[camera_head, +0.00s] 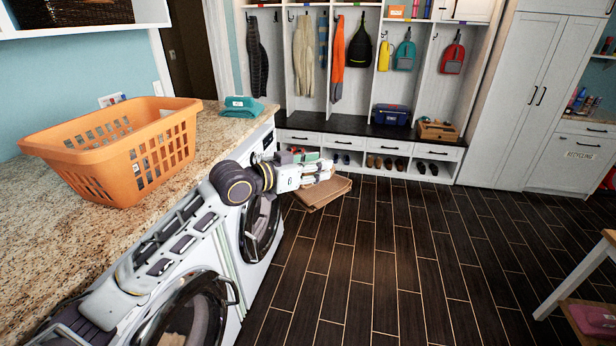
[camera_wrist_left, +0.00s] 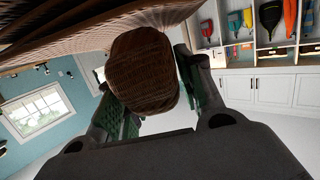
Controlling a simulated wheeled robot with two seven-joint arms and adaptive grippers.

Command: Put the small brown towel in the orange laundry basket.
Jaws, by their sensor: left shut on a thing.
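The small brown towel (camera_head: 328,191) is a folded tan-brown bundle at the fingers of my left gripper (camera_head: 318,170), above the dark floor in front of the washers. In the left wrist view the towel (camera_wrist_left: 143,75) shows as a brown rounded block between the two green-padded fingers of the left gripper (camera_wrist_left: 160,85). The gripper is shut on it. The orange laundry basket (camera_head: 120,160) stands upright on the granite counter at the left. The gripper is to the right of the basket and beyond the counter edge. The basket's inside is mostly hidden. My right gripper is not in view.
A folded teal towel (camera_head: 242,107) lies on the counter (camera_head: 222,133) behind the basket. Front-loading washers (camera_head: 262,228) stand under the counter, beside my left arm. A bench with cubbies (camera_head: 370,140) is at the back. The floor (camera_head: 400,250) in the middle is clear. A table stands at lower right.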

